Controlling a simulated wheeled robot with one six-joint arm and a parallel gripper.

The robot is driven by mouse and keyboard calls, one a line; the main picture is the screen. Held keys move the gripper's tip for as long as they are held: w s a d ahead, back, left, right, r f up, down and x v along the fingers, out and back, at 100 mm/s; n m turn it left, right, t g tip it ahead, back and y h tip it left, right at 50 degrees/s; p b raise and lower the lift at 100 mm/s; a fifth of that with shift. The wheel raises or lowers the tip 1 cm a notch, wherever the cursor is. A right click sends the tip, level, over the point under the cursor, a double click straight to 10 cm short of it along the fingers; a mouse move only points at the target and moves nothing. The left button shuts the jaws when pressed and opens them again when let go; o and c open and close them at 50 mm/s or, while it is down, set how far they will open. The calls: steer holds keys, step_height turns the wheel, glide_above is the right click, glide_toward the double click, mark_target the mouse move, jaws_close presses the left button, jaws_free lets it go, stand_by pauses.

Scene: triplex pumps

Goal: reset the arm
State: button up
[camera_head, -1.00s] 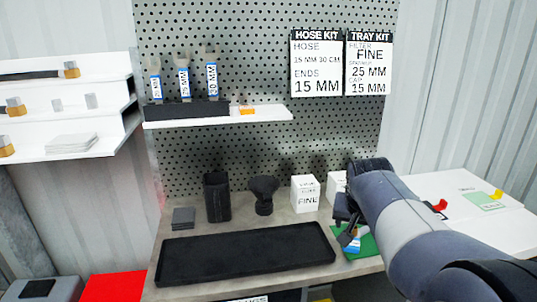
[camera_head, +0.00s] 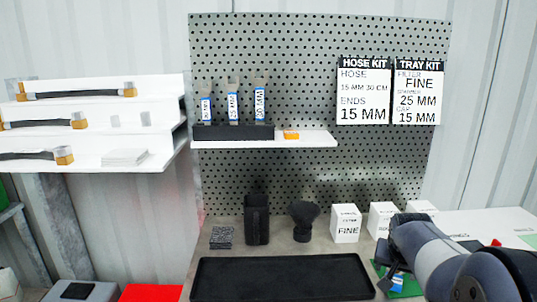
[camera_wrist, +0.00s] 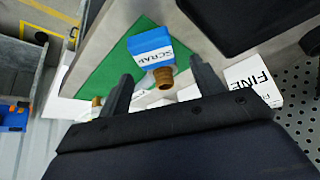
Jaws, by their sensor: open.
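My gripper (camera_wrist: 160,95) is open in the wrist view, its two dark fingers apart. Between and beyond the fingertips is a blue and white block marked SCRAP (camera_wrist: 150,45) with a brown ribbed end, over a green mat (camera_wrist: 112,62). I cannot tell its exact distance from the fingers, and nothing is seen clamped. In the head view my arm reaches in at the lower right, and my gripper (camera_head: 388,276) shows small and dark over the green mat (camera_head: 412,287), right of the black tray (camera_head: 280,277).
White boxes, one marked FINE (camera_head: 346,224), stand behind my gripper. A black holder (camera_head: 257,220) and a black brush-like piece (camera_head: 303,217) stand behind the tray. A white shelf (camera_head: 305,139) holds labelled tools on the pegboard (camera_head: 320,180). Hoses lie on white shelves (camera_head: 160,98) at left.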

steer(key=shift+f, duration=0.15)
steer(key=shift+f+b, duration=0.6)
steer(key=p+v, duration=0.2)
steer(key=v, duration=1)
steer(key=b+x, duration=0.1)
steer(key=x, duration=1)
steer(key=shift+f+b, duration=0.15)
steer(key=shift+b, duration=0.2)
step_height(320, 180, up, 10)
steer(key=p, duration=0.8)
steer(key=shift+w, duration=0.2)
